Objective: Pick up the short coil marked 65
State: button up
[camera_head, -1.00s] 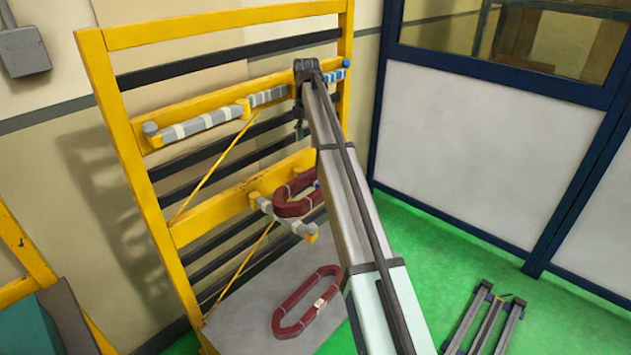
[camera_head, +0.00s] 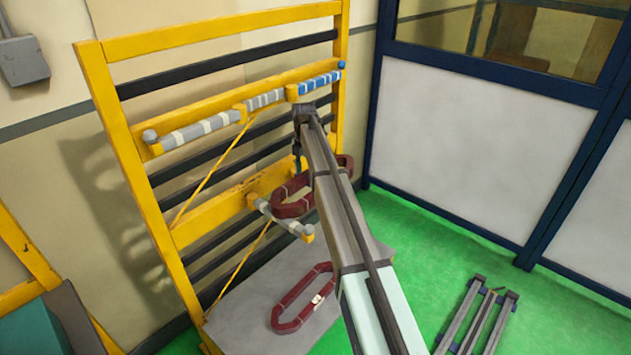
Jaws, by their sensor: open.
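A dark red coil (camera_head: 302,299) with a pale label lies on the grey platform at the foot of the yellow rack. Another dark red coil (camera_head: 291,197) hangs on the rack's lower arm, partly behind my arm. A piece of dark red coil (camera_head: 346,162) shows just right of my arm, mostly hidden. No number is legible on any of them, so I cannot tell which is marked 65. My gripper (camera_head: 298,160) is small and dark below the end of my arm, in front of the rack and above the hanging coil. It is open and apart from the platform coil.
The yellow rack (camera_head: 112,125) carries a bar wrapped in grey, white and blue (camera_head: 265,100). The grey platform (camera_head: 250,318) has bare room around its coil. A dark metal frame (camera_head: 478,318) lies on the green floor at right, with blue-framed panels behind.

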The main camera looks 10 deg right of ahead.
notch_tip(320, 180, down, 2)
jog(key=shift+f, duration=0.1)
grip_shut()
dwell(0.4)
